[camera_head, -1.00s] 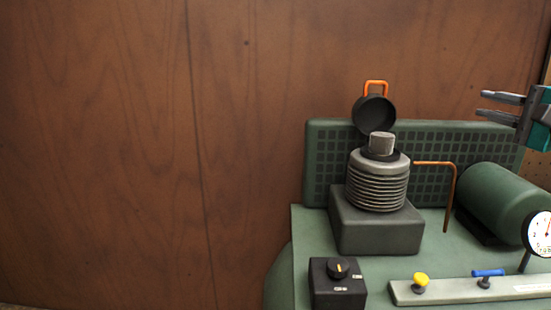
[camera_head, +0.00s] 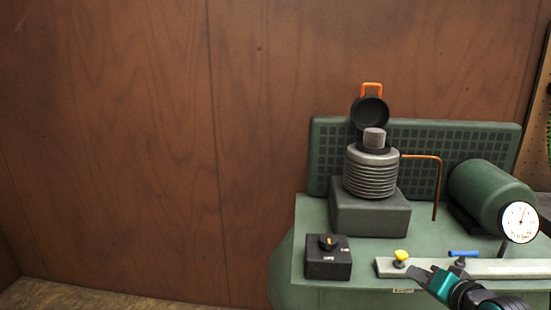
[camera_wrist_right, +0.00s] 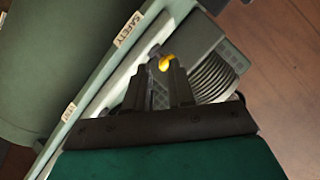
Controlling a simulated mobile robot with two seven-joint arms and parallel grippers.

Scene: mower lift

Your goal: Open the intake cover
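The intake cover (camera_head: 370,112) is a round black cap with an orange handle (camera_head: 371,89). It stands tipped up behind the grey intake filter (camera_head: 374,138), which is uncovered on top of the ribbed cylinder (camera_head: 370,175). My right gripper (camera_head: 415,271) is low at the front, by the yellow knob (camera_head: 401,256) and well away from the cover. In the right wrist view, the right gripper (camera_wrist_right: 162,72) has its fingers apart, and the yellow knob (camera_wrist_right: 167,62) shows at or just beyond the tips; contact cannot be told. My left gripper is out of view.
A black box with a rotary switch (camera_head: 328,257) sits left of the pale manifold bar (camera_head: 500,267), which carries a blue valve handle (camera_head: 464,254). A gauge (camera_head: 519,222), a green motor (camera_head: 492,194) and a copper pipe (camera_head: 437,185) stand right. A wooden wall is behind.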

